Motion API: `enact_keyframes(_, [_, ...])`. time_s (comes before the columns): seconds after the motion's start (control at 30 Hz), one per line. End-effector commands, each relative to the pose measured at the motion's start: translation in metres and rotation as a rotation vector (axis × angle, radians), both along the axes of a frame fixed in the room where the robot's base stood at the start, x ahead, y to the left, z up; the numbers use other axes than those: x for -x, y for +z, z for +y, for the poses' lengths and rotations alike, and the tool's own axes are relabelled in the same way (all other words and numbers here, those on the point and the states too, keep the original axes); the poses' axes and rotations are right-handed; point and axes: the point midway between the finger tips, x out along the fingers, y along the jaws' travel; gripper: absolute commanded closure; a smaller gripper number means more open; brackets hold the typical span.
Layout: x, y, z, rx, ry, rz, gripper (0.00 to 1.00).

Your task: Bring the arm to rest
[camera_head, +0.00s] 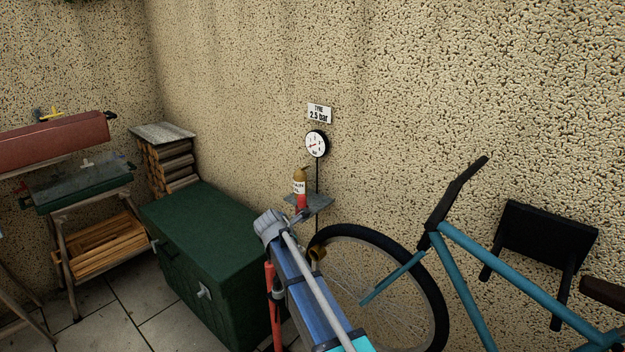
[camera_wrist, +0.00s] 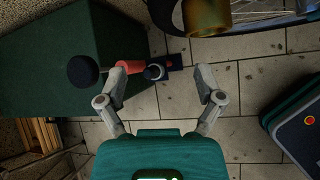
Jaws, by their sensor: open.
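My gripper (camera_wrist: 160,72) is open in the wrist view, with its two grey fingers spread apart in front of a teal palm. Nothing is held between the fingers. A red cylinder with a black round end (camera_wrist: 128,67) shows between and beyond the fingertips, and its left part passes behind the left finger. I cannot tell whether it touches the finger. In the head view, a blue and grey arm section of mine rises from the bottom centre. The gripper cannot be made out there.
A green chest (camera_head: 205,235) stands left of my arm, and its top fills the upper left of the wrist view (camera_wrist: 60,55). A blue bicycle (camera_head: 460,270) is at the right. A small shelf (camera_head: 318,204) holds a bottle (camera_head: 299,185). A dark case (camera_wrist: 297,125) lies right; paving shows between.

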Motion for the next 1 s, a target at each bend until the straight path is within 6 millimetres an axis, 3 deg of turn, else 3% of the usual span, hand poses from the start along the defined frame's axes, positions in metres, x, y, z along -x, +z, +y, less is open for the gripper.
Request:
enact_keyframes(0.17, [0.01, 0.0, -0.02, -0.053, -0.084, 0.004, 0.14])
enact_keyframes(0.37, [0.038, -0.001, -0.069, -0.197, -0.321, 0.008, 0.14])
enact_keyframes(0.7, [0.111, -0.001, -0.163, -0.494, -0.915, 0.009, 0.14])
enact_keyframes(1.0, [0.186, 0.003, -0.226, -0.696, -1.466, -0.003, 0.14])
